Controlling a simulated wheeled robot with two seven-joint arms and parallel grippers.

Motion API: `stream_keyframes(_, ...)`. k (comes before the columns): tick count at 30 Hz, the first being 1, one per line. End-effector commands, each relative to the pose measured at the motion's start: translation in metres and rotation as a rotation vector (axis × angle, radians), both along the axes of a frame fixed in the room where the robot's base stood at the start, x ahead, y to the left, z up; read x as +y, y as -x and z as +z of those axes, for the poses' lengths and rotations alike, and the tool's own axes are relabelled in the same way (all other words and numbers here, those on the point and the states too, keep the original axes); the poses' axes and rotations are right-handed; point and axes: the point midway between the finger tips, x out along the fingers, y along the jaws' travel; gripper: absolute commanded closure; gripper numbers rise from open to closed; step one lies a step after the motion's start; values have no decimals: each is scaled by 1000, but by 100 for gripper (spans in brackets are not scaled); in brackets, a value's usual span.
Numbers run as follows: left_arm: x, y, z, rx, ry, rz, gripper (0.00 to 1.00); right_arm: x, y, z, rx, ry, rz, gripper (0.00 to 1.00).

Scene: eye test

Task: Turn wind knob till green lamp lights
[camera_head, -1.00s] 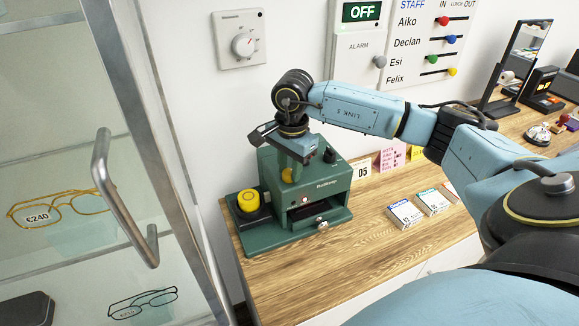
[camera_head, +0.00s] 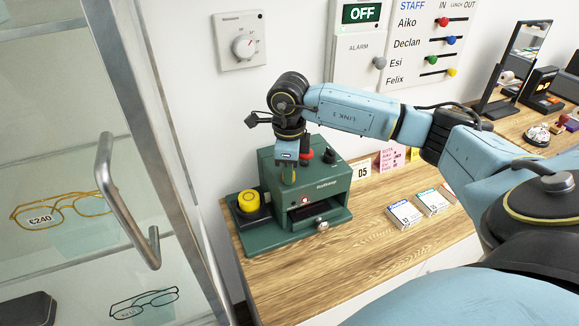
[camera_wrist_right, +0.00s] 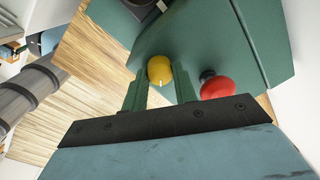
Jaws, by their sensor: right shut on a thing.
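The green machine (camera_head: 335,182) stands on the wooden counter at the left. My right gripper (camera_head: 289,178) points down at its top. In the right wrist view its green fingers (camera_wrist_right: 159,88) are shut on a round yellow knob (camera_wrist_right: 159,70) with a small pale mark. In the head view the gripper mostly hides this knob. A red mushroom button (camera_wrist_right: 217,87) is beside the fingers, apart from them; it also shows in the head view (camera_head: 306,156). A small round light (camera_head: 305,200) on the machine's front looks pinkish, not green. My left gripper is out of view.
A yellow round button (camera_head: 249,200) on a black base and a black knob (camera_head: 330,155) belong to the machine. A glass cabinet with a metal handle (camera_head: 125,205) is close at left. Small boxes (camera_head: 404,214) lie right of the machine.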

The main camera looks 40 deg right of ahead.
Motion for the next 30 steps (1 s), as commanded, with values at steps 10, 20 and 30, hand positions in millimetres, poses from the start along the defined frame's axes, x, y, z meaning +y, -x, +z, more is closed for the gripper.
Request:
stream_keyframes(10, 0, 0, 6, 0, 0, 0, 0, -1, -1, 3, -4, 2, -333, 95)
stream_keyframes(20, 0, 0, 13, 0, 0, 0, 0, 0, -1, 3, -4, 0, -646, 95)
stream_keyframes(30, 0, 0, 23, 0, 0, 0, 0, 1, -2, 3, -5, 0, -970, 95)
